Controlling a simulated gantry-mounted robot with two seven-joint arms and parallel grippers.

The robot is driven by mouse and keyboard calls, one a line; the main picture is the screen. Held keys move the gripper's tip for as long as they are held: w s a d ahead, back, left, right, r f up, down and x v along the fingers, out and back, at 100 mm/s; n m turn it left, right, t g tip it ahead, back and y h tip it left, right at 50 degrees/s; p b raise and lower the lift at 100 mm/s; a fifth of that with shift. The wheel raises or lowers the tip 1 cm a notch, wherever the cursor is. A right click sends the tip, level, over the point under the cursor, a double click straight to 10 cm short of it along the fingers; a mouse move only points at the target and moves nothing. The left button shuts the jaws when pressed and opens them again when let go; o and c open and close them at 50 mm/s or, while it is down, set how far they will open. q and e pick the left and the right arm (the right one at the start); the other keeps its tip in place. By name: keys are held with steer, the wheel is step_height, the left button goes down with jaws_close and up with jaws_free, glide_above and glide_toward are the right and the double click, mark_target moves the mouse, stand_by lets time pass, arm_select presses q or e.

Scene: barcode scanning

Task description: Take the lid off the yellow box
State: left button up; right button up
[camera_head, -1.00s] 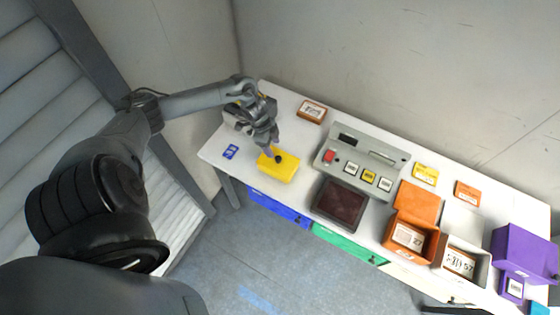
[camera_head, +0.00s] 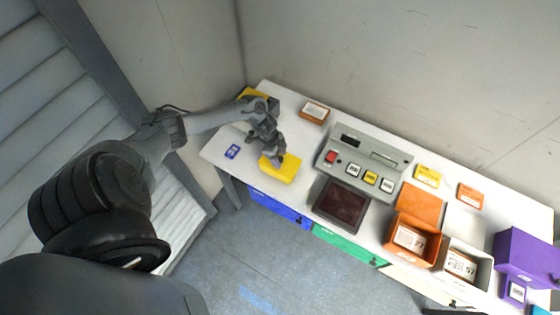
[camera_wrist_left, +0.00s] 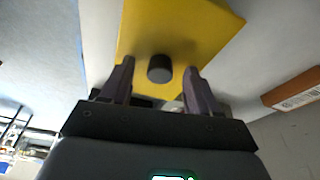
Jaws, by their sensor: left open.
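The yellow box (camera_head: 282,173) stands near the front left of the white table, and its top is partly covered by my left gripper (camera_head: 279,160). In the left wrist view, the yellow lid (camera_wrist_left: 200,25) fills the upper middle, with a short dark round knob (camera_wrist_left: 159,68) on it. My left gripper (camera_wrist_left: 159,72) is open there, one finger on each side of the knob, with gaps between. The knob is hidden behind the gripper in the head view. My right gripper is not in view.
A grey scanner console (camera_head: 366,164) and a dark red pad (camera_head: 342,200) stand to the right. A blue card (camera_head: 232,151) lies left of the box. A brown block (camera_head: 315,111) sits behind. Another yellow item (camera_head: 252,93) shows partly behind my arm.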

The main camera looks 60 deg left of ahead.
arm_select(q)
jaws_close()
steer(key=shift+r, duration=0.2)
